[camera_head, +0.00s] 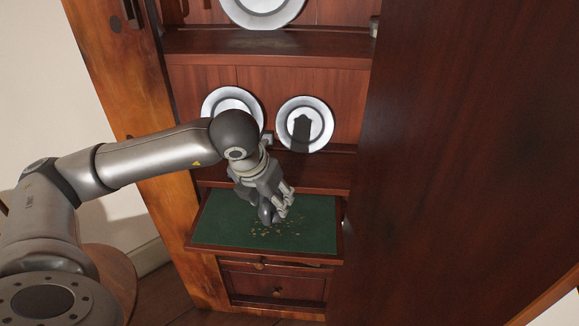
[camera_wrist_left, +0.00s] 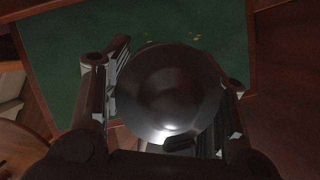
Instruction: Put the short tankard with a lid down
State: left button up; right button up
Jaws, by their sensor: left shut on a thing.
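The short tankard shows in the left wrist view as a dark, shiny, round lid (camera_wrist_left: 172,92) seen from above. My left gripper (camera_head: 275,208) is shut on it, with one finger on either side of the round body. In the head view the gripper points down over the green-topped pull-out board (camera_head: 220,218) of the cabinet, and the tankard is mostly hidden by the fingers. I cannot tell whether its base touches the green surface. My right gripper is not in view.
Small gold-brown bits (camera_head: 270,234) lie scattered on the green surface near the gripper. Pewter plates (camera_head: 318,130) stand on the shelf behind, and another plate (camera_head: 262,8) is higher up. A large dark wooden panel (camera_head: 450,150) closes off the right side. The green board's left part is clear.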

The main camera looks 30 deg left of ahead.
pick_arm(q)
jog(key=w, duration=1.4)
jog(key=shift+a+r, duration=0.1)
jog(key=shift+a, duration=0.25)
jog(key=w, duration=0.3)
jog(key=shift+a+f, duration=0.1)
jog(key=shift+f, duration=0.7)
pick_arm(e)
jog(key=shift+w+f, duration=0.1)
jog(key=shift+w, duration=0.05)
pick_arm(q)
jog(key=shift+f, duration=0.1)
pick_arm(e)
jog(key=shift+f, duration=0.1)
pick_arm(q)
jog(key=o, duration=1.3)
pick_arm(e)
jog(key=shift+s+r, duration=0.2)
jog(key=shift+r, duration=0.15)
